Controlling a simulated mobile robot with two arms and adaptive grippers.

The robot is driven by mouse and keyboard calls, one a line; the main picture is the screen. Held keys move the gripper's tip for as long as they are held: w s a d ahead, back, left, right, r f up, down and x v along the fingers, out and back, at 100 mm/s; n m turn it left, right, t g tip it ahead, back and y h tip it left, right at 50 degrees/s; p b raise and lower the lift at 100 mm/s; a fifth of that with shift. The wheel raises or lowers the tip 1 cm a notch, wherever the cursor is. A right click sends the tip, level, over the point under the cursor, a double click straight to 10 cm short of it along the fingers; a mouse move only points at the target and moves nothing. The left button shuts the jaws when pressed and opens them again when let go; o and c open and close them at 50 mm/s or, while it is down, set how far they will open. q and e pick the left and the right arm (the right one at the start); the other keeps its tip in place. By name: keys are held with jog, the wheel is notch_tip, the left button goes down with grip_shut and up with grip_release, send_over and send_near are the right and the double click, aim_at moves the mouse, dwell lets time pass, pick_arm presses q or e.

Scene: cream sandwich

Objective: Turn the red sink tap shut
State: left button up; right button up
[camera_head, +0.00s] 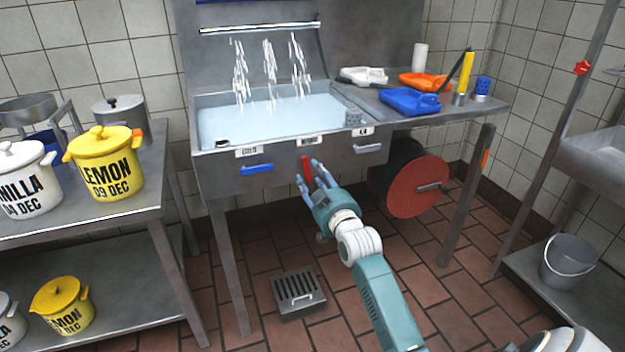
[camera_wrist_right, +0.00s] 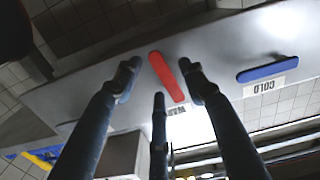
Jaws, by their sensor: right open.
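The red tap handle (camera_head: 305,169) sits on the front panel of the sink (camera_head: 225,178), near its middle. It stands nearly upright, slightly tilted. My right gripper (camera_head: 309,180) is open at the panel, its fingertips close around the handle. In the right wrist view, the red handle (camera_wrist_right: 166,77) lies between the spread fingers (camera_wrist_right: 158,75), with a dark finger on either side and another near its end. I cannot tell whether any finger touches it. Water streams (camera_head: 269,65) fall from the pipe above into the water-filled basin. My left gripper is out of view.
A blue handle (camera_head: 257,169) labelled COLD lies level left of the red one, and a grey handle (camera_head: 368,148) is to the right. A red hose reel (camera_head: 415,187) hangs below the counter. A floor drain (camera_head: 298,292) lies below. A pot table (camera_head: 150,190) stands left.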

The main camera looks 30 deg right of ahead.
jog(key=shift+w, duration=0.3)
grip_shut()
jog(key=shift+d, duration=0.1)
